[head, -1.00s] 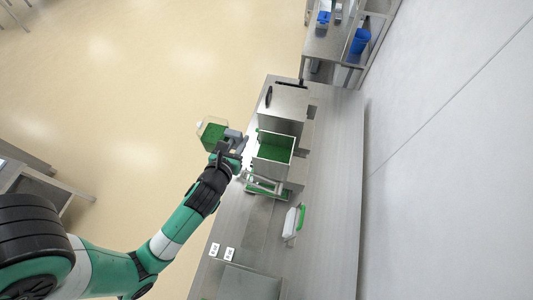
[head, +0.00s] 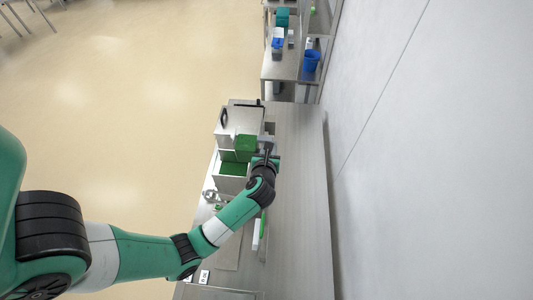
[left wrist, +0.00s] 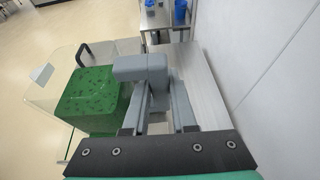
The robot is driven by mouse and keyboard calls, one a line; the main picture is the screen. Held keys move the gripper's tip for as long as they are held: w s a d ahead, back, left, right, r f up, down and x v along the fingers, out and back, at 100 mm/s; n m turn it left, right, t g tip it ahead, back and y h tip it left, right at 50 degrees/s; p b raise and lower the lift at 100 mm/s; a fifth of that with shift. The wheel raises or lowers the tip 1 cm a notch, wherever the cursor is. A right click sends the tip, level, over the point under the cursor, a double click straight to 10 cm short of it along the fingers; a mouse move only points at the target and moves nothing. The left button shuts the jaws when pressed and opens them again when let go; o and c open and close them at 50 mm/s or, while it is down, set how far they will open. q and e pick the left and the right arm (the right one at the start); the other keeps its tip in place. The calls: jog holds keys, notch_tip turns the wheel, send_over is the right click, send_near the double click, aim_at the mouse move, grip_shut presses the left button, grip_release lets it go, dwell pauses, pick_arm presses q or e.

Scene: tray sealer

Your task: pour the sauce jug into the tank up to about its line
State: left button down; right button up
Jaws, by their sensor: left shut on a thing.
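My left gripper (head: 266,157) is shut on the grey handle of the clear sauce jug (head: 245,143). The left wrist view shows the gripper (left wrist: 157,105) closed on the handle and the jug (left wrist: 95,90), with speckled green sauce inside. The open tank (head: 232,184) stands on the bench with green sauce in it. In the head view the jug is at the tank's far end and overlaps it; its height above the rim is hard to tell. No stream of sauce shows. The tank's line cannot be made out. My right gripper is not in view.
A steel box with a black handle (head: 232,121) stands just beyond the tank. The bench (head: 298,200) is clear toward the wall. A white thing with a green handle (head: 257,232) lies nearer, partly behind my arm. A shelf with a blue bin (head: 312,60) stands beyond.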

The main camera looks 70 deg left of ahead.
pick_arm(q)
jog(key=shift+n+t+b, duration=0.3)
jog(key=shift+b, duration=0.05)
jog(key=shift+r+n+t+b, duration=0.3)
jog(key=shift+r+n+b, duration=0.1)
jog(key=shift+n+b, duration=0.25)
jog(key=shift+w+d+r+n+h+b, duration=0.1)
jog(key=shift+r+n+h+b, duration=0.15)
jog(key=shift+r+h+b, duration=0.1)
jog(key=shift+r+t, duration=0.1)
jog(key=shift+t, duration=0.2)
